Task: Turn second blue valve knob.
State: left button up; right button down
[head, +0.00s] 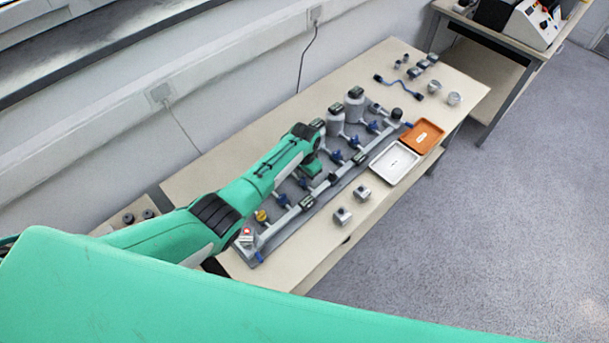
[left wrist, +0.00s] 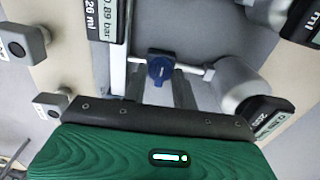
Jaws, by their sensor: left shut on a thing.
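The valve rig (head: 345,178) lies along the table with a row of blue valve knobs on short pipes. Blue knobs show at the front left (head: 282,200), in the middle (head: 336,157) and further back (head: 372,127). My right gripper is not in view.
Grey vessels (head: 355,107) with black displays stand behind the row. A white tray (head: 394,180) and an orange tray (head: 438,136) lie in front, near small grey blocks (head: 342,216).

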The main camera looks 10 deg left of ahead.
pick_arm(q)
jog(key=o, duration=1)
notch_tip(320, 180, up, 14)
jog(key=shift+f+b, duration=0.1)
jog(key=shift+b, duration=0.75)
